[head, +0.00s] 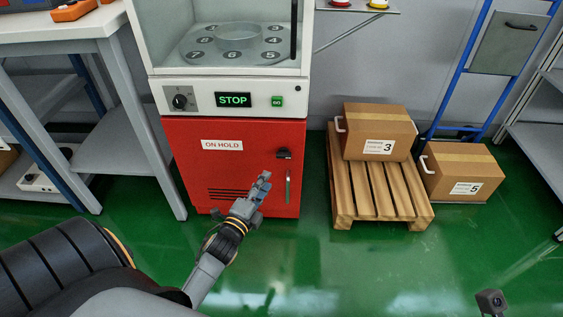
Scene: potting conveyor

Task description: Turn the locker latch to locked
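The locker is a red cabinet (237,170) with a white ON HOLD label, under a machine in the head view. A small black latch (284,154) sits at the upper right of its door, and I cannot read its position. A slim upright handle (288,186) is below the latch. My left gripper (265,177) shows in front of the door, below and left of the latch and apart from it in the picture. Its fingers look close together, but the angle hides any gap. A small dark grey part (491,300) at the bottom right may belong to my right gripper; its fingers cannot be made out.
Above the door are a black knob (180,100), a STOP display (233,100) and a green button (277,101). A pallet (376,193) with a carton (378,130) stands right of the locker. A white bench (60,28) stands left. Green floor in front is clear.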

